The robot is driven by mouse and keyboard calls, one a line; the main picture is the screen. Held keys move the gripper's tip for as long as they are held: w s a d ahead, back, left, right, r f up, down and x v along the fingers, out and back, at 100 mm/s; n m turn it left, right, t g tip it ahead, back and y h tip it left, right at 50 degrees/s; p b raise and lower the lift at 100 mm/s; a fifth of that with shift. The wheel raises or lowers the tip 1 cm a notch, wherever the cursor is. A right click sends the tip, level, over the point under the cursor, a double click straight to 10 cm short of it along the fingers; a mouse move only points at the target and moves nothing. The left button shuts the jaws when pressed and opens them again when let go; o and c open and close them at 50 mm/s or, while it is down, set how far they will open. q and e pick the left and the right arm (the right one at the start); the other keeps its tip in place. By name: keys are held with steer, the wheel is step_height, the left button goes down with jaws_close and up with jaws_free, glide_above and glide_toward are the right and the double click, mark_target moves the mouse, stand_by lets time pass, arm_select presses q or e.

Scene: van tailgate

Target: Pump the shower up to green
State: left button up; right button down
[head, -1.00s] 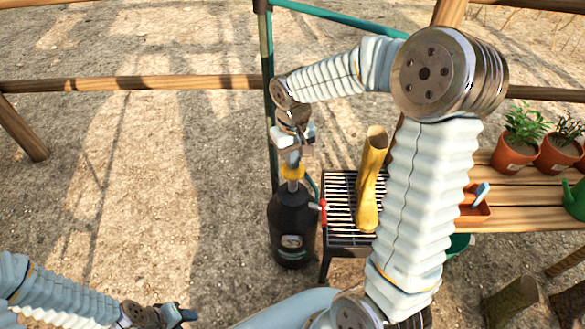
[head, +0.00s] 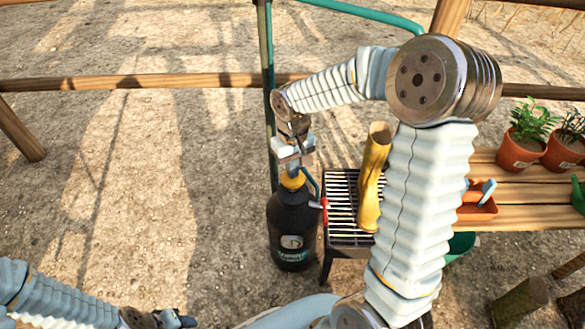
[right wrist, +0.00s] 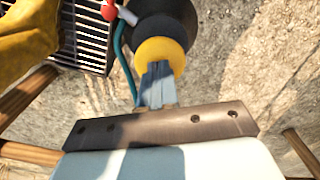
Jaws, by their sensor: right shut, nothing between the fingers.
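The shower's dark pressure tank (head: 291,222) stands upright on the ground left of the slatted rack. Its yellow top (head: 292,182) also shows in the right wrist view (right wrist: 160,58). A small round gauge (head: 291,242) sits on its front; its reading is too small to tell. My right gripper (head: 292,170) is shut and points down right over the yellow top. In the right wrist view its fingers (right wrist: 157,75) overlap the yellow top, hiding the pump handle if there is one. My left gripper (head: 180,319) is at the bottom left edge, away from the tank; its jaws are unclear.
A slatted metal rack (head: 341,196) with a yellow boot (head: 372,185) stands right of the tank. A red valve (head: 325,208) and a teal hose (right wrist: 124,55) are beside the tank. A wooden bench (head: 515,200) carries potted plants. The ground at left is clear.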

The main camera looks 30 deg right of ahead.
step_height(320, 180, up, 5)
steer(key=p, duration=0.4)
steer(key=shift+f, duration=0.1)
stand_by(0.8)
